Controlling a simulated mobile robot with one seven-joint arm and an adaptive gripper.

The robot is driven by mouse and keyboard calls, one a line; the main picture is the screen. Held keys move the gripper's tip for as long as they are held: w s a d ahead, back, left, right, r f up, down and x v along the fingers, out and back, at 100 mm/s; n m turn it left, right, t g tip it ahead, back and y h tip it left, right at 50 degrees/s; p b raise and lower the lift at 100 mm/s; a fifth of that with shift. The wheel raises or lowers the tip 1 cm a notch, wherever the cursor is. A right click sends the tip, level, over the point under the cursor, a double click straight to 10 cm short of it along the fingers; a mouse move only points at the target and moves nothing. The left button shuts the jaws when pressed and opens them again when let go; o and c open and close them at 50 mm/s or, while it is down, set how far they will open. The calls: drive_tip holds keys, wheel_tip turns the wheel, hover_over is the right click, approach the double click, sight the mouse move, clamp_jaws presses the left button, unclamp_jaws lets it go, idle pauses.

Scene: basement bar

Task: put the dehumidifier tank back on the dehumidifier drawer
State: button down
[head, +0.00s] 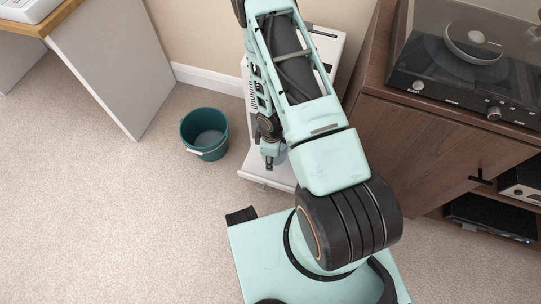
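The dehumidifier (329,46) is a white upright unit against the wall, largely hidden behind my arm. A pale, low drawer-like part (258,172) sticks out at its foot, close to the floor. My gripper (268,165) points down over this part, small and dark in the view. I cannot tell whether it touches it. A small grey shape shows beside the fingers, and I cannot make out whether it is held. I cannot pick out the tank for certain; my arm covers much of this area.
A teal bucket (205,135) stands on the carpet left of the dehumidifier. A desk with a white side panel (116,62) is at upper left. A wooden cabinet (428,135) with a turntable (470,50) stands close on the right. The carpet at lower left is clear.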

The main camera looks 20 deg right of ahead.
wheel_tip(320, 180, down, 8)
drive_tip(key=b, duration=0.5)
drive_tip(key=shift+b, duration=0.4)
drive_tip(key=shift+f, duration=0.3)
drive_tip(key=c, duration=1.2)
unclamp_jaws()
drive_tip(key=shift+o, duration=0.5)
drive_tip(key=o, duration=1.1)
